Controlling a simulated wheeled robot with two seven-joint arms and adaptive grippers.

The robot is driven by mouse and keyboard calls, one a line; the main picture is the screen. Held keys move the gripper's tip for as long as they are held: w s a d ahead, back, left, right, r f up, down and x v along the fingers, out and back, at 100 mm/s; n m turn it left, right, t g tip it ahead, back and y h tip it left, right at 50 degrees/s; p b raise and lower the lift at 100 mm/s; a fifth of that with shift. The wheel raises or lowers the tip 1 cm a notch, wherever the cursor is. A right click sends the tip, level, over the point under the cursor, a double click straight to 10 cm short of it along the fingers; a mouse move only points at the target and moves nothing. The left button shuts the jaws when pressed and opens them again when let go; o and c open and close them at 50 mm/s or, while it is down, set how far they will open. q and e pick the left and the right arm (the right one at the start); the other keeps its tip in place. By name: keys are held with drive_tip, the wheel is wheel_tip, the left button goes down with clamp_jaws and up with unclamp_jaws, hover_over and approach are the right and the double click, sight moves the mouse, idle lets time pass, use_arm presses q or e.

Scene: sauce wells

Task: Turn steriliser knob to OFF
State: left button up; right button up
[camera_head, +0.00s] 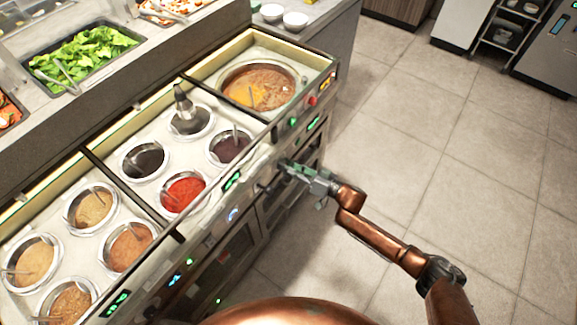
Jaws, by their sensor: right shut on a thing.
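The counter unit's front panel (250,172) carries green displays, small lights and controls. The knob's pointer and any OFF mark are too small or covered to read. My right arm reaches in from the lower right. My left gripper is not in view.
Several round sauce wells, one with red sauce (183,192), and a large soup well (259,86) sit in the counter top. A red button (312,101) is on the panel to the right. Open tiled floor (440,170) lies right of the unit.

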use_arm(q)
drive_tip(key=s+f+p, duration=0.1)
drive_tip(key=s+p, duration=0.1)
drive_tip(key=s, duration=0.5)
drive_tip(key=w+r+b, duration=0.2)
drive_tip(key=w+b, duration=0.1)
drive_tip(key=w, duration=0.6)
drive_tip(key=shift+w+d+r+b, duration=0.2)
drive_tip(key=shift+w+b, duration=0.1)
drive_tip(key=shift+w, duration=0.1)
use_arm(e)
drive_tip(key=shift+s+a+f+n+t+h, duration=0.1)
drive_tip(key=shift+n+t+h, duration=0.2)
drive_tip(key=shift+n, duration=3.75)
drive_tip(key=shift+s+f+n+t+h, duration=0.1)
drive_tip(key=shift+n+t+h, duration=0.2)
drive_tip(key=shift+n, duration=3.8)
drive_tip(key=shift+s+a+n+t+h, duration=0.15)
drive_tip(key=shift+n+t, duration=0.25)
drive_tip(key=shift+n, duration=3.65)
drive_tip(key=shift+d, duration=0.1)
drive_tip(key=o, duration=1.2)
drive_tip(key=shift+w+r, duration=0.1)
drive_tip(key=shift+c, duration=0.2)
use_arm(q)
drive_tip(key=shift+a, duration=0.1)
